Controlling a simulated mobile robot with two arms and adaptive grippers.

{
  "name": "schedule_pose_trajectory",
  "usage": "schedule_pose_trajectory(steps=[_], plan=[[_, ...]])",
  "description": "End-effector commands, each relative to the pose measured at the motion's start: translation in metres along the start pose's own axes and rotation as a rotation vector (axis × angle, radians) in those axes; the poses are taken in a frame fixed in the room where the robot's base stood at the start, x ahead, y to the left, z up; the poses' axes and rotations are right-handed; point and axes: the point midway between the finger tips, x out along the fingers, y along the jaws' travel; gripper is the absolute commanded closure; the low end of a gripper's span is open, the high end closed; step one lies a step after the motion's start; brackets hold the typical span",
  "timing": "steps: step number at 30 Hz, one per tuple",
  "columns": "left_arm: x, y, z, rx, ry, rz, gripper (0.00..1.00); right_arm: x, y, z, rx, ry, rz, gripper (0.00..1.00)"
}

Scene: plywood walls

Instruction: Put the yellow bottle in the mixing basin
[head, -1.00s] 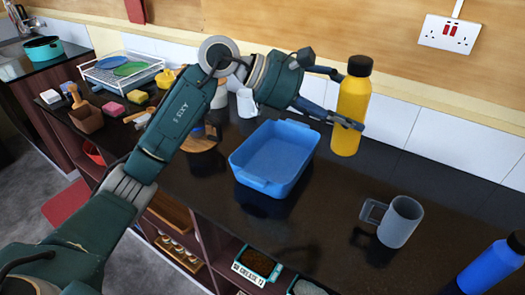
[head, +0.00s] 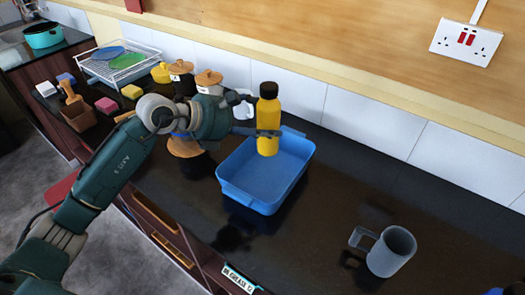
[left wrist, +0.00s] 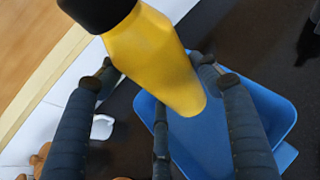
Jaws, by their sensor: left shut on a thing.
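The yellow bottle (head: 268,122) with a black cap is upright in the head view, over the back part of the blue mixing basin (head: 240,185). My left gripper (head: 266,133) is shut on the bottle around its middle. In the left wrist view the bottle (left wrist: 155,55) stands between the fingers (left wrist: 160,85), with the blue basin (left wrist: 270,110) below and behind it. I cannot tell whether the bottle's base touches the basin floor. My right gripper is not in view.
A grey mug (head: 391,252) stands on the dark counter right of the basin. Lidded jars (head: 208,82) and a dish rack (head: 120,65) are at the back left. A blue bottle (head: 510,290) is partly visible at the lower right. The counter between basin and mug is clear.

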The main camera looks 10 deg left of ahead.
Motion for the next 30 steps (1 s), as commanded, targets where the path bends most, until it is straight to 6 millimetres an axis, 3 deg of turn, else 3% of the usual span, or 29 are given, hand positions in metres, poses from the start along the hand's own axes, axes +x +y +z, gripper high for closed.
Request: schedule_pose_trajectory(steps=[6,21,30], plan=[[0.022,0.0,-0.043,-0.004,-0.002,-0.002,0.76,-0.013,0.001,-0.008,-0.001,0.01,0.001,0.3],[0.048,0.0,-0.094,-0.002,-0.003,-0.001,0.76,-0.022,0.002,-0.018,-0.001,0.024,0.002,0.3],[0.05,0.001,-0.097,0.002,-0.005,0.0,0.76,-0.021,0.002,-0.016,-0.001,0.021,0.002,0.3]])
